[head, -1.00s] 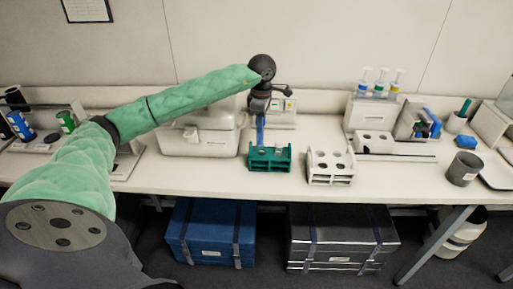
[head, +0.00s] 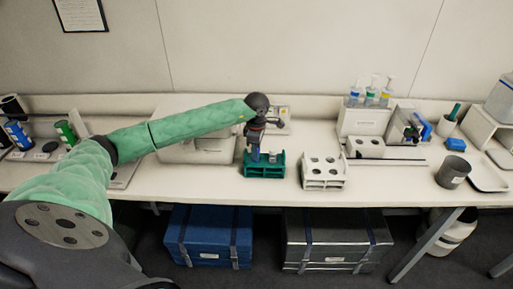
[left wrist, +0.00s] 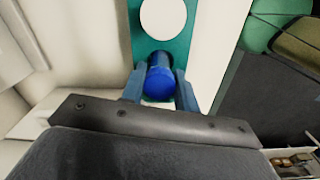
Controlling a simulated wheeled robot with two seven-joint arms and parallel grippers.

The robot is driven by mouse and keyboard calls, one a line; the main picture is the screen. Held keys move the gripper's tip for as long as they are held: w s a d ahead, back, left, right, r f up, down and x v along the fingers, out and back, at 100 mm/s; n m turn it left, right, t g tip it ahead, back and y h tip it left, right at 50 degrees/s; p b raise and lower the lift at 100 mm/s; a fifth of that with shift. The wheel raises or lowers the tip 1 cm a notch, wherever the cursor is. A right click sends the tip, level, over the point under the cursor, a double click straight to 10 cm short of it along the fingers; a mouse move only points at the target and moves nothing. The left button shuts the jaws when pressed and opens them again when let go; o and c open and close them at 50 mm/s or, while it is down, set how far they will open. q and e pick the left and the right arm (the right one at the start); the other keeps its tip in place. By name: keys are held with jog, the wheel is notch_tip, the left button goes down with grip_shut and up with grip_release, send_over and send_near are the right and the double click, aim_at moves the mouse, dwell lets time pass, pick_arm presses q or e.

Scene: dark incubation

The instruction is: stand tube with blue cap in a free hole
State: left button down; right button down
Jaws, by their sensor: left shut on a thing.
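My left gripper (head: 256,151) points down over the green rack (head: 265,173) and is shut on the blue cap (left wrist: 159,81) of a tube. In the left wrist view the cap sits between the two blue fingers. The green rack also shows in the left wrist view (left wrist: 178,47), with a round pale hole beyond the cap. A white rack (head: 323,185) with several open holes stands just right of the green one. My right gripper is not in view.
A pale box-shaped device (head: 195,150) stands behind my left forearm. To the right are a white block with holes (head: 364,149), a bottle holder (head: 362,121) and a dark grey cup (head: 453,171).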

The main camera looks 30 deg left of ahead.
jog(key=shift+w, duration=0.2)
pick_arm(q)
jog(key=c, duration=1.1)
grip_release()
jog(key=shift+o, duration=0.2)
jog(key=shift+r, duration=0.1)
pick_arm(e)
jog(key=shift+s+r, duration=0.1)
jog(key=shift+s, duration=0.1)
pick_arm(q)
jog(key=shift+r+b, duration=0.25)
jog(key=shift+b, duration=0.1)
notch_tip(320, 180, up, 6)
jog(key=b, duration=0.3)
jog(key=shift+w+f, duration=0.1)
jog(key=shift+f, duration=0.1)
jog(key=shift+r+b, duration=1.35)
jog(key=shift+r, duration=1.55)
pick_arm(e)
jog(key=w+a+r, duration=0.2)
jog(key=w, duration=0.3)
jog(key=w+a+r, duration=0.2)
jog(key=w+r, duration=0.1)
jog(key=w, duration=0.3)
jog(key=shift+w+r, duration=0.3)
